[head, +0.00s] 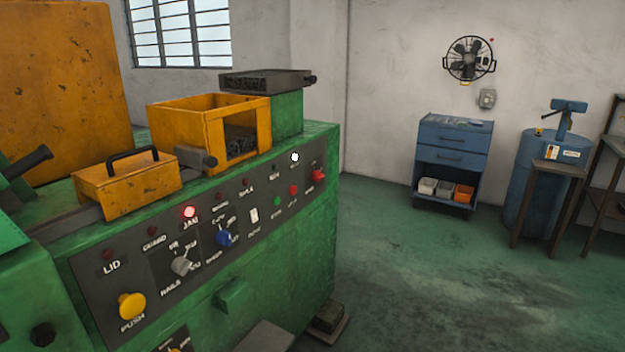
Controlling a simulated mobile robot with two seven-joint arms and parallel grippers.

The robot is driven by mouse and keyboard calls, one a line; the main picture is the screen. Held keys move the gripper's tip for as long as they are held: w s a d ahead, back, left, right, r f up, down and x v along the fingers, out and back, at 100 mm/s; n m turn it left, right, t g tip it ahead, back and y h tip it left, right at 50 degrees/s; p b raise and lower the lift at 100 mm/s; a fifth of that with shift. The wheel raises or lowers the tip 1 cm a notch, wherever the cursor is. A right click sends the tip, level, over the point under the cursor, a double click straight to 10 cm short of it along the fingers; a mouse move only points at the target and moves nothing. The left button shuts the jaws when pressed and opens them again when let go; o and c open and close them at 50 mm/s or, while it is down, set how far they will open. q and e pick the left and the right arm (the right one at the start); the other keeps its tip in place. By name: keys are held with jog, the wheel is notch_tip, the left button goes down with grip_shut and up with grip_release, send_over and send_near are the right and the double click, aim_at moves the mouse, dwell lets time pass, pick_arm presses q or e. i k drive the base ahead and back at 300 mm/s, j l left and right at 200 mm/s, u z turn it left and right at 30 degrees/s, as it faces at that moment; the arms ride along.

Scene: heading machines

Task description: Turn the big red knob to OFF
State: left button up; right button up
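A green machine (275,255) with a dark sloping control panel (90,285) fills the left half of the head view. A small red knob or button (318,174) sticks out at the panel's far right end; its label is too small to read. A smaller red button (293,190) sits just left of it. No clearly big red knob shows, and I cannot read OFF anywhere. A plate with a dial (174,347) is cut off by the bottom edge. Neither of my grippers is in view.
The panel also has a yellow PUSH button (131,306), a grey selector (181,265), a blue knob (224,237) and a lit red JAM lamp (190,211). A blue drawer cabinet (452,147) and blue drum (530,190) stand behind. Open green floor (420,280) lies right.

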aim_at(318, 176)
jog(key=i+u, duration=0.1)
jog(key=u, duration=0.25)
jog(key=i+l+u, duration=0.1)
jog(key=u, duration=0.25)
jog(key=l+u, duration=0.2)
jog(key=u, duration=0.15)
jog(key=i+l+u, duration=0.15)
jog(key=l, duration=0.15)
jog(key=i+l+u, duration=0.15)
jog(key=l+u, duration=0.15)
jog(key=l, duration=0.25)
jog(key=i+l+u, duration=0.15)
jog(key=l, duration=0.45)
jog(key=l+u, duration=0.1)
jog(key=l, duration=0.5)
jog(key=i+l+u, duration=0.15)
jog(key=l, duration=1.4)
jog(key=i+l, duration=0.1)
jog(key=l, duration=0.8)
